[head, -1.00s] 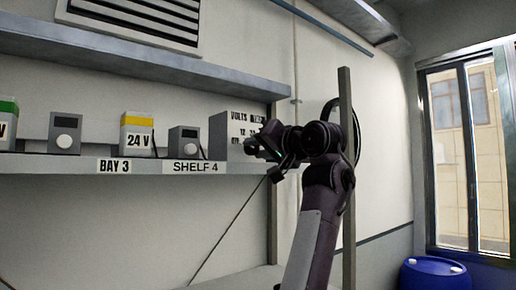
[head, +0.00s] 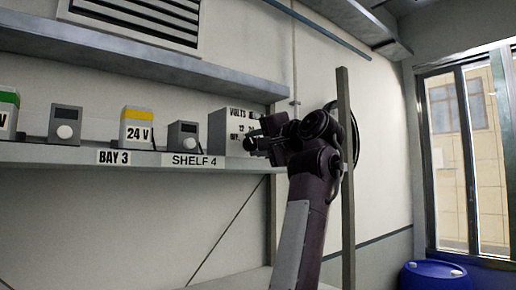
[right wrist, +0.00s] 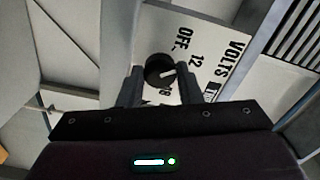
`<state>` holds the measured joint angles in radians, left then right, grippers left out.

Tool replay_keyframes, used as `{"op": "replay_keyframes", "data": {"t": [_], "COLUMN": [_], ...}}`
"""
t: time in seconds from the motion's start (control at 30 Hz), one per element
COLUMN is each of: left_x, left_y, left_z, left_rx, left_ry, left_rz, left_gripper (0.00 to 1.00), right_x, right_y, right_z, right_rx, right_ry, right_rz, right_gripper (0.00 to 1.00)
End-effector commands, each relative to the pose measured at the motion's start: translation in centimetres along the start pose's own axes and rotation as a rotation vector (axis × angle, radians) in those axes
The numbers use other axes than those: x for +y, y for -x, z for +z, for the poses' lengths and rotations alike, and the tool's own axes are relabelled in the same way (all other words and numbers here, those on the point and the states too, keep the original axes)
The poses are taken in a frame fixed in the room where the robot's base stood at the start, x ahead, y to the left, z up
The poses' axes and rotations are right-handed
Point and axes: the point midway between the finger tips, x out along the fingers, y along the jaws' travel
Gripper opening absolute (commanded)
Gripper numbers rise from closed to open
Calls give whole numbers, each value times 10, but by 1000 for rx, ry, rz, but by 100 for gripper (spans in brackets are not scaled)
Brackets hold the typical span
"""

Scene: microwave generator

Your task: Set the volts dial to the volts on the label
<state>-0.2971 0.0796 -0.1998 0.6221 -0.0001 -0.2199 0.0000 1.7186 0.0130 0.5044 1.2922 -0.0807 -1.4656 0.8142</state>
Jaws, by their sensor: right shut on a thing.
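A grey generator box (head: 217,132) stands on the shelf, its white front panel printed with VOLTS, OFF, 12 and further numbers. In the right wrist view the panel (right wrist: 215,45) appears turned on its side. The round black volts dial (right wrist: 158,66) has a white pointer aimed right in the picture, just below the 12; the mark there is partly hidden by a finger. My right gripper (right wrist: 160,80) is shut on the dial, one finger on each side. In the head view my right gripper (head: 257,144) covers the dial. A yellow-topped box (head: 137,128) is labelled 24 V. My left gripper is out of view.
An upright post (head: 345,180) rises beside my right arm. A blue barrel (head: 434,275) stands low at right.

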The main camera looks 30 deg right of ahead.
Motion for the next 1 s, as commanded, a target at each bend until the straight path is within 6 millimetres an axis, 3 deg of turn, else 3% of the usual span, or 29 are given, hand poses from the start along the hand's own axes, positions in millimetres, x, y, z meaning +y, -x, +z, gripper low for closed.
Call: {"op": "replay_keyframes", "data": {"t": [0.6,1.0], "left_x": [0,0], "left_y": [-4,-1], "left_z": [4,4], "left_rx": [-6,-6], "left_ry": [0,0], "left_rz": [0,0], "left_gripper": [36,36], "right_x": [-3,-5], "right_y": [0,0], "right_z": [0,-1], "right_rx": [-1,1], "right_ry": [-582,-881], "right_rz": [-2,-5], "right_gripper": [9,9]}}
